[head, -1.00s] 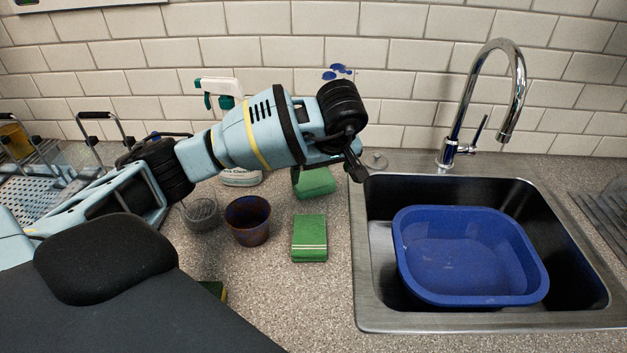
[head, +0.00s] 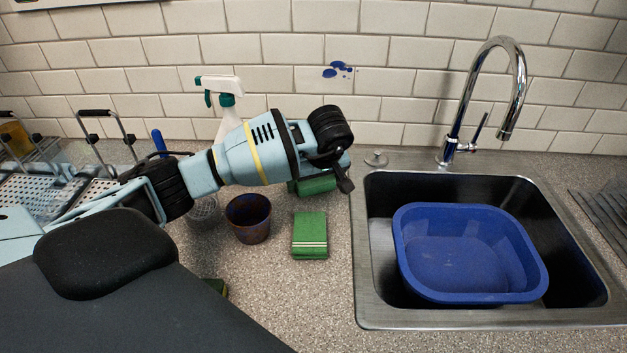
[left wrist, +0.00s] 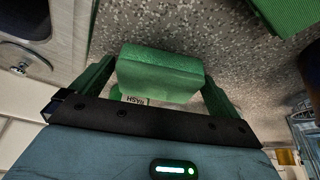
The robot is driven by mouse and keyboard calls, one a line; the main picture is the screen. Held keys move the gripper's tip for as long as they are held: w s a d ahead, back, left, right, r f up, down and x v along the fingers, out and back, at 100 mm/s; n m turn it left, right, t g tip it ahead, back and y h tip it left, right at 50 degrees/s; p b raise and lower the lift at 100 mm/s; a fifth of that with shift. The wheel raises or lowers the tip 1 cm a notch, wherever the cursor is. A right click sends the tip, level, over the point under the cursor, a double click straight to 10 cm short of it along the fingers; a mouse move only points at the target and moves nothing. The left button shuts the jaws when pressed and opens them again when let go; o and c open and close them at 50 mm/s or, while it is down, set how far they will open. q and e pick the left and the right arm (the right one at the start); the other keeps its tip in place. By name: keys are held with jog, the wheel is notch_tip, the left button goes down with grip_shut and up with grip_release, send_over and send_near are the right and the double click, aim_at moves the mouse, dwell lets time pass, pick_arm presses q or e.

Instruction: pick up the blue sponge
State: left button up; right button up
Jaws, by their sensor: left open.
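No blue sponge shows in either view; the sponges I see are green. One green sponge (head: 316,184) lies on the counter near the wall, left of the sink, partly hidden by my left gripper (head: 343,178). My right gripper is out of view.
A dark reddish-blue cup (head: 248,219) stands left of the nearer sponge. A spray bottle (head: 228,110) stands behind my arm. A blue basin (head: 470,291) sits in the sink (head: 450,322) at right.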

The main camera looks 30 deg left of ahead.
aim_at(316, 181)
pick_arm(q)
jog(key=c, duration=0.9)
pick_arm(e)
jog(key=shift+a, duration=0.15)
pick_arm(q)
jog(key=shift+o, duration=0.2)
jog(key=shift+r, duration=0.1)
